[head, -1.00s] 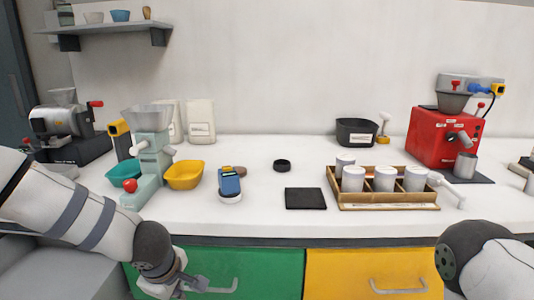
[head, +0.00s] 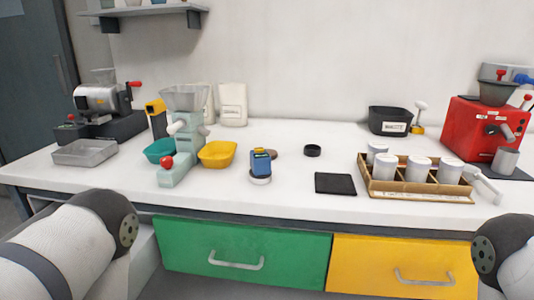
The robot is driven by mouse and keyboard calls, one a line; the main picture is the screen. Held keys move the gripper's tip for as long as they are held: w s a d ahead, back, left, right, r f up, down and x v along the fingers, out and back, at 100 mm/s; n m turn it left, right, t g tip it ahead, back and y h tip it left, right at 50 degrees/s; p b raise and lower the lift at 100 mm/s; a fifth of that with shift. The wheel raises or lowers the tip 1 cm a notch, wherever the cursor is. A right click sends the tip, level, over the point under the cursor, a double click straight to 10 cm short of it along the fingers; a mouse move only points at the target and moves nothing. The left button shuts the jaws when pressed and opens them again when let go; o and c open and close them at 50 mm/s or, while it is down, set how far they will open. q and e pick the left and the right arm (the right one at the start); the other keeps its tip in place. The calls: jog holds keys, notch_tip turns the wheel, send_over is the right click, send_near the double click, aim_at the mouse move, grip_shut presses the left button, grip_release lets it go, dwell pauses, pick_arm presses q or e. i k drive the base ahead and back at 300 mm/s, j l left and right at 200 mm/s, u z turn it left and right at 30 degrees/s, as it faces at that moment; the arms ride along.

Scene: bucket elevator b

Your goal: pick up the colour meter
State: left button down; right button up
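The blue handheld device with a dark screen, which I take to be the colour meter (head: 261,161), stands upright on a round white base (head: 260,180) on the white counter. It is right of the yellow bowl (head: 216,154) and left of the black square mat (head: 335,184). Nothing holds it. My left arm comes in at the lower left and my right arm at the lower right edge. Both grippers are out of the picture, so their fingers are hidden.
A pale green grinder (head: 183,140) and teal bowl (head: 159,151) stand left of the meter. A small black ring (head: 312,150) lies behind right. A wooden tray (head: 420,194) with several white cups sits farther right. The counter in front of the meter is clear.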

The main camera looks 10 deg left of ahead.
aim_at(260, 164)
jog(key=i+l+u, duration=0.2)
jog(key=i, duration=0.15)
jog(key=i+u, duration=0.25)
jog(key=i+j+z, duration=0.5)
jog(key=k+j, duration=0.05)
jog(key=k, duration=0.05)
